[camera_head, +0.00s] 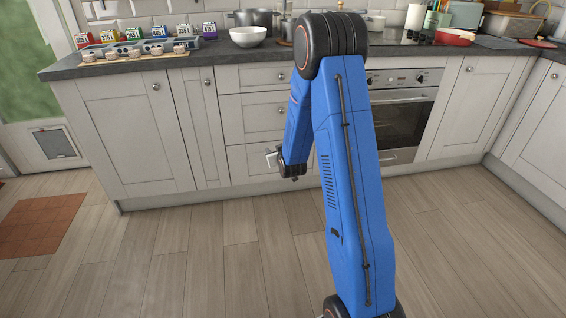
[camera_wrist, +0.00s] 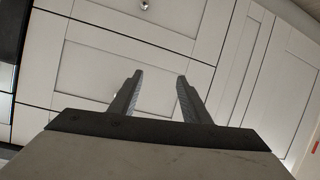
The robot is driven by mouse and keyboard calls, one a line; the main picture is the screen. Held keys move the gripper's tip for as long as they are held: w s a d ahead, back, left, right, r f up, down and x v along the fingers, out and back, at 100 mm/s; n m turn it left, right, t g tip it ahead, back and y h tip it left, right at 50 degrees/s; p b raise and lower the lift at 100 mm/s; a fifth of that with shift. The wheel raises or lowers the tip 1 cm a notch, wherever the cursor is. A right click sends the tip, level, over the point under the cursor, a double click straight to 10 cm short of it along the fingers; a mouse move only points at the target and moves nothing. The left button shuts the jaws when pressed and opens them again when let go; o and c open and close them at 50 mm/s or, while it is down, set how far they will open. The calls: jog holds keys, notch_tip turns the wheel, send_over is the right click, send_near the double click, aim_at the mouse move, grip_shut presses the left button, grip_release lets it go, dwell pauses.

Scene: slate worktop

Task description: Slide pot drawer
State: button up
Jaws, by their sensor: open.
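A stack of pale grey drawers stands under the worktop, all closed flush: a top drawer (camera_head: 262,77), a middle drawer (camera_head: 238,108) and a deeper bottom drawer (camera_head: 243,165). The top and middle drawers show round metal knobs; my arm and gripper partly cover the bottom drawer, and its knob cannot be made out. My gripper (camera_head: 271,157) is in front of the bottom drawer. In the wrist view my gripper (camera_wrist: 160,80) is open and empty, its two fingers apart before a pale drawer panel (camera_wrist: 85,68). A round knob (camera_wrist: 144,5) shows beyond them at the top edge.
An oven (camera_head: 400,115) is right of the drawers. A narrow cabinet door (camera_head: 202,130) and a wider one (camera_head: 130,135) are left. The worktop bears a white bowl (camera_head: 247,36) and pots. The wooden floor (camera_head: 190,260) in front is clear.

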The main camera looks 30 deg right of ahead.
jog(key=s+d+f+t+h, duration=0.1)
jog(key=d+f+t, duration=0.15)
jog(key=f, duration=0.75)
jog(key=d+f+t+h, duration=0.1)
jog(key=d+f, duration=0.3)
jog(key=f, duration=0.7)
jog(key=x, duration=1.7)
jog(key=shift+d+r, duration=0.25)
jog(key=shift+d, duration=0.05)
grip_shut()
